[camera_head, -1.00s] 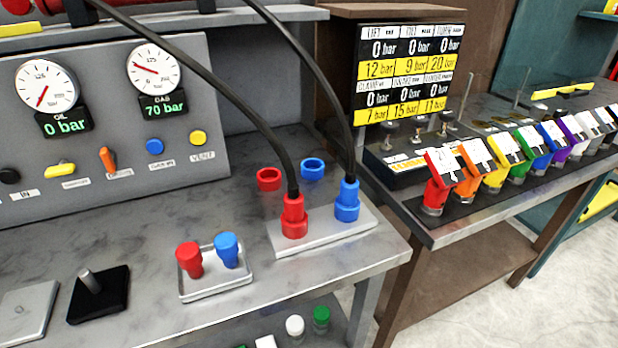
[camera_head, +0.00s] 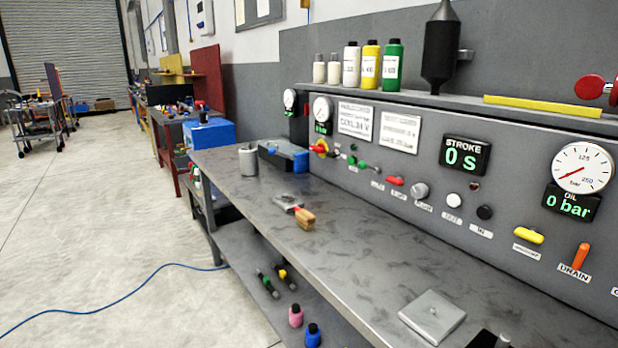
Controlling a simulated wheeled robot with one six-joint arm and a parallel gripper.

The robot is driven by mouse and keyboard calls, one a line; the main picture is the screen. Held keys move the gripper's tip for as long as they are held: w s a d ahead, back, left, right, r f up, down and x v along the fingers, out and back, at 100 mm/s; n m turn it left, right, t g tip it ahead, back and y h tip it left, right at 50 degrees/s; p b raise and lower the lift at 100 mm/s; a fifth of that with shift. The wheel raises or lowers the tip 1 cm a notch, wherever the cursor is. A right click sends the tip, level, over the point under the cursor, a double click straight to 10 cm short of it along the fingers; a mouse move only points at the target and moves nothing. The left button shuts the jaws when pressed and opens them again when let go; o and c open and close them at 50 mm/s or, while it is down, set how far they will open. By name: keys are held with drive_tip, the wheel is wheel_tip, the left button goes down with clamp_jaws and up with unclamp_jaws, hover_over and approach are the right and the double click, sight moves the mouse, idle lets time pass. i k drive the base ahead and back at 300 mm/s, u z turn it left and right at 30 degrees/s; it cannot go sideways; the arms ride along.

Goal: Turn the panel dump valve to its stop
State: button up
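The grey panel (camera_head: 420,158) stands along the back of the bench and carries a row of controls. None of their labels clearly reads as dump; several are too small to read. An orange upright lever (camera_head: 579,257) has a label reading DRAIN. The oil gauge (camera_head: 582,168) stands above, with a display reading 0 bar. A stroke display (camera_head: 466,156) reads 0 S. My gripper is not in view.
Bottles (camera_head: 370,66) stand on the shelf above. A blue hose (camera_head: 110,292) crosses the open floor at left.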

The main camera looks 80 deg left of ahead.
sight(398, 180)
drive_tip(key=u, duration=2.2)
drive_tip(key=k, duration=0.95)
drive_tip(key=u, duration=1.65)
drive_tip(key=i, duration=2.1)
drive_tip(key=z, duration=0.9)
drive_tip(key=i, duration=0.85)
drive_tip(key=z, duration=0.95)
drive_tip(key=i, duration=0.55)
drive_tip(key=z, duration=0.05)
